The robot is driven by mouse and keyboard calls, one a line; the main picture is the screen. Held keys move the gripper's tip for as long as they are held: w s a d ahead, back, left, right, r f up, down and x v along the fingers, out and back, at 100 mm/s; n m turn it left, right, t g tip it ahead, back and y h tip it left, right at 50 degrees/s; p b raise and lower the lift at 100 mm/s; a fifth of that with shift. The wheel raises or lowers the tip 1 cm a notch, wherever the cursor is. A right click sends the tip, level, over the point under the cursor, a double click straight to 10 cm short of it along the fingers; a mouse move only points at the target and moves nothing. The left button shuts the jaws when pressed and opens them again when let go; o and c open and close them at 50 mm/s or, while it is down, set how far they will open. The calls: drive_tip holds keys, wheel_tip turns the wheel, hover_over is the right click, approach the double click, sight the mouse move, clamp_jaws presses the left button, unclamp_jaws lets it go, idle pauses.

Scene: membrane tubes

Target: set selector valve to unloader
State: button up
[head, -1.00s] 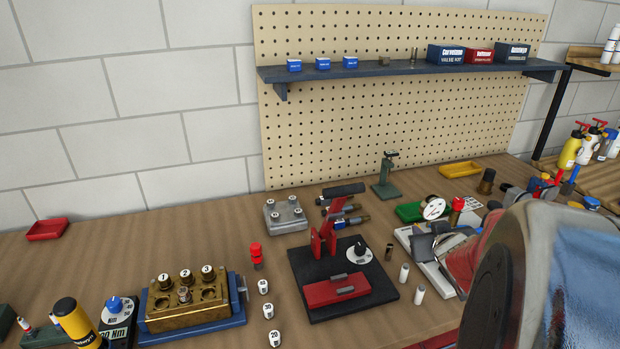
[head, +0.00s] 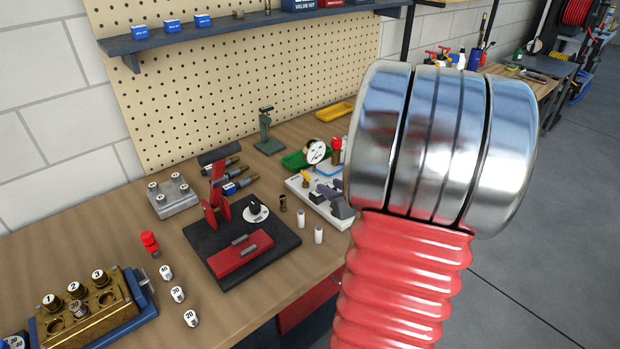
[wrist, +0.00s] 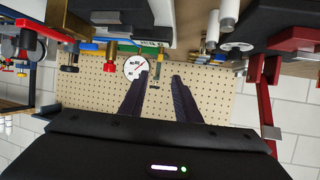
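A black knob on a white round dial (head: 257,214) sits on the black base plate (head: 285,240) of a red lever press. It looks like a selector, but its markings are too small to read. In the wrist view, which shows the bench upside down, the knob dial (wrist: 237,47) is at the upper right. A white-faced gauge (head: 315,152) stands on a pale fixture behind it; it also shows in the wrist view (wrist: 136,67), left of my fingertips. My gripper (wrist: 158,78) is open and empty, fingers apart. In the head view it is hidden.
The red press (head: 216,190) rises from the base plate. Two white cylinders (head: 318,234) stand at its right. A brass block (head: 95,318) with numbered plugs is at lower left. A pegboard (head: 230,85) with shelf (head: 230,27) backs the bench. Open floor lies right.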

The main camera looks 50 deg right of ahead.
sight(308, 176)
drive_tip(key=x, duration=1.3)
drive_tip(key=shift+w+f, duration=0.1)
drive_tip(key=shift+w, duration=0.05)
clamp_jaws()
idle(0.3)
